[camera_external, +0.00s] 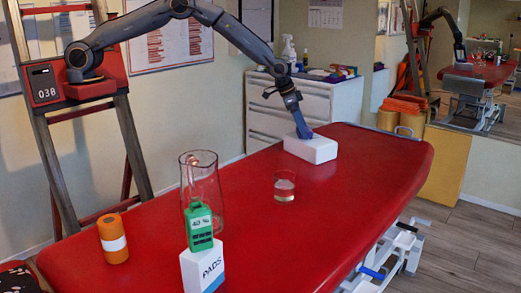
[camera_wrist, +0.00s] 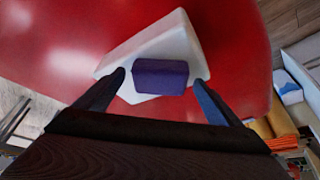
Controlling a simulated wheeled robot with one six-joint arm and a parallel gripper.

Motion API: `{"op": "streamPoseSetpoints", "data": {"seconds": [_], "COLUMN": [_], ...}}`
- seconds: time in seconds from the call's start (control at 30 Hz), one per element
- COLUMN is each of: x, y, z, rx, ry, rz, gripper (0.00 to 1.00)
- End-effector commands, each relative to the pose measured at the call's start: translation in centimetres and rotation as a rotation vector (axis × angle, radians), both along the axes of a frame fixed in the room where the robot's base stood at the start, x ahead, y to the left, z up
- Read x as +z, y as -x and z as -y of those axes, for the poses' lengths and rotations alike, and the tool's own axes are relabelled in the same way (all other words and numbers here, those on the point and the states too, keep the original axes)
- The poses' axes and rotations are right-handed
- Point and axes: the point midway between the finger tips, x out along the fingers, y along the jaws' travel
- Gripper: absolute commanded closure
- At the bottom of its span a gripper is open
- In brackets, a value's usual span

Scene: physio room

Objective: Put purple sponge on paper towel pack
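The purple sponge (camera_wrist: 160,76) lies on the white paper towel pack (camera_wrist: 178,37) in the wrist view. The sponge is between my two fingertips, with a small gap showing on each side. My gripper (camera_wrist: 160,80) looks open around it. In the external view my gripper (camera_external: 303,132) points down over the pack (camera_external: 314,150), at the far end of the red table. The sponge there is hard to tell apart from the fingers.
The red table (camera_external: 330,215) also bears a clear glass (camera_external: 284,186), a clear pitcher (camera_external: 210,180), a green device (camera_external: 200,228) on a white PADS box (camera_external: 205,268), and an orange roll (camera_external: 113,240). Free surface surrounds the pack. White drawers (camera_external: 300,105) stand behind.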

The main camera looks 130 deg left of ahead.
Motion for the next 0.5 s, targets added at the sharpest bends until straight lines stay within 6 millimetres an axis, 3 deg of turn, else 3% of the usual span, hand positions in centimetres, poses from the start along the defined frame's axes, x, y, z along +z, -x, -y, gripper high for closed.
{"op": "streamPoseSetpoints", "data": {"seconds": [0.27,0.5], "x": [0.2,2.2], "y": [0.0,0.5], "z": [0.0,0.4], "rx": [0.0,0.0], "ry": [0.0,-0.002], "rz": [0.0,0.002], "gripper": [0.12,0.12]}}
